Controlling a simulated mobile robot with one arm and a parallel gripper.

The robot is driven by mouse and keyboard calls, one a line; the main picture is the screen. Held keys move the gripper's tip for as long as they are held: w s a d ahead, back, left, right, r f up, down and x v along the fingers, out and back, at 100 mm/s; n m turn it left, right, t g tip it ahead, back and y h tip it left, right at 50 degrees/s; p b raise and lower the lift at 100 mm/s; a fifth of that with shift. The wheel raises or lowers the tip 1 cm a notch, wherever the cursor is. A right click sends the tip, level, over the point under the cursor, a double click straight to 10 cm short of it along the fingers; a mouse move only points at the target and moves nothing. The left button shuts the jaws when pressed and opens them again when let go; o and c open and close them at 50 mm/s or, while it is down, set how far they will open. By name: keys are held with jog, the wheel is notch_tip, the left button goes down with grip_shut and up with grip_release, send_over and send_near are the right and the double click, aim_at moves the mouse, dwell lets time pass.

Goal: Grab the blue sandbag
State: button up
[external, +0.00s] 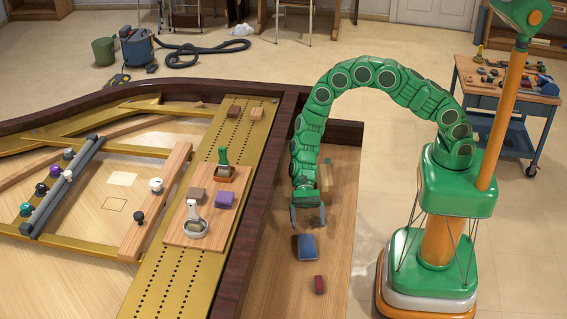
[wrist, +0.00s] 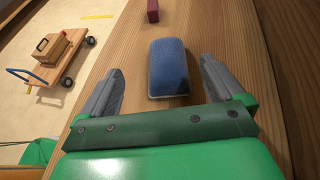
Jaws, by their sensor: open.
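The blue sandbag (external: 306,246) is a small padded block lying on the wooden shelf beside the piano frame. In the wrist view the blue sandbag (wrist: 168,68) lies ahead of and between the two grey fingers, with its near end close to the palm bar. My gripper (external: 308,210) hangs over the shelf, just behind the sandbag in the external view. In the wrist view my gripper (wrist: 165,84) is open, with a finger on each side of the sandbag and a gap to each. Nothing is held. Height above the shelf is hard to tell.
A small dark red block (external: 319,284) lies on the shelf (external: 280,290) beyond the sandbag. The dark raised piano rim (external: 262,190) borders the shelf on the left. A wooden board (external: 205,236) with tools and blocks lies inside the piano. A blue tool cart (external: 505,100) stands at right.

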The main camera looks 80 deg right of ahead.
aim_at(307, 245)
jog(key=shift+w+f+m, duration=0.25)
jog(key=shift+f+m, duration=0.05)
jog(key=shift+f, duration=0.75)
jog(key=shift+x, duration=3.85)
jog(key=shift+w, duration=0.15)
jog(key=shift+c, duration=0.2)
jog(key=c, duration=1.3)
jog(key=shift+r, duration=0.1)
